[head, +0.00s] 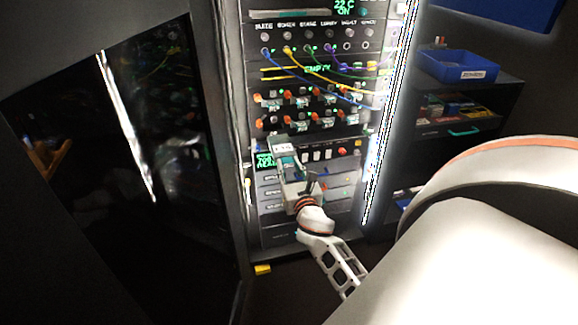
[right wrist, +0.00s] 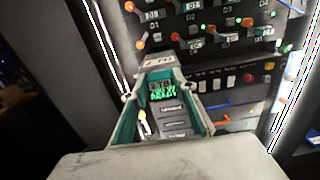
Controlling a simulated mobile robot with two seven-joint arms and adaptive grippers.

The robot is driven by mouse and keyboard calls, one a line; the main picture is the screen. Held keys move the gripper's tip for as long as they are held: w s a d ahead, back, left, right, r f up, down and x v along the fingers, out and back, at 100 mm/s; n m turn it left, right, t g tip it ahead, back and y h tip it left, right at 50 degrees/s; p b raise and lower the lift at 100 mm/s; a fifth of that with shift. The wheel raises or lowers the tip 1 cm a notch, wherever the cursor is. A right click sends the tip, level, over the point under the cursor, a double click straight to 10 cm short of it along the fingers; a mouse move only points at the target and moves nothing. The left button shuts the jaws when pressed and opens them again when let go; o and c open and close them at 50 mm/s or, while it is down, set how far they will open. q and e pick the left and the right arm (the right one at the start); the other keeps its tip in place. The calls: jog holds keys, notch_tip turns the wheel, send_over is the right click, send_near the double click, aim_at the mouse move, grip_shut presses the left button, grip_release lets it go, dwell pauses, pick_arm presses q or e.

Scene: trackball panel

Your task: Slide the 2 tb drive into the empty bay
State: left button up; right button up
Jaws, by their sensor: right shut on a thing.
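My right gripper (head: 291,166) is in front of the rack (head: 247,110), below the two rows of drive bays. In the right wrist view its teal-lined fingers (right wrist: 160,84) are shut on a small pale piece with a dark-lettered label, which I take to be the 2 tb drive (right wrist: 158,63). The drive also shows in the head view (head: 282,141). It is held just below the lower bay row; whether it touches the rack I cannot tell. Several bays have orange latches and small labels (right wrist: 196,44). Which bay is empty I cannot make out. My left gripper is out of view.
Blue, yellow and green cables (head: 330,78) hang across the upper rack, over a green EMPTY display (head: 317,69). A control panel with buttons (head: 318,154) lies right of the gripper. A dark glossy door (head: 110,150) stands left; shelves with a blue bin (head: 457,66) stand right.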

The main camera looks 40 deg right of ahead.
aim_at(279, 139)
jog(key=shift+x, duration=2.8)
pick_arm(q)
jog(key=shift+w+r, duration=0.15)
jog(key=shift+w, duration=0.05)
pick_arm(e)
jog(key=shift+w+r, duration=0.1)
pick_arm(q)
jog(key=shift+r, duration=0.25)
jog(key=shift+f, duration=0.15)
pick_arm(e)
jog(key=shift+x, duration=1.25)
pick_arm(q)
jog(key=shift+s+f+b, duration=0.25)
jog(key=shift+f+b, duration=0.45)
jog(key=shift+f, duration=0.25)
pick_arm(e)
jog(key=shift+x, duration=3)
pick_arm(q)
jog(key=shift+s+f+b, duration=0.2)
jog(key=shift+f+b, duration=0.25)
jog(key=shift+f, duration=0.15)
pick_arm(e)
jog(key=shift+x, duration=1.3)
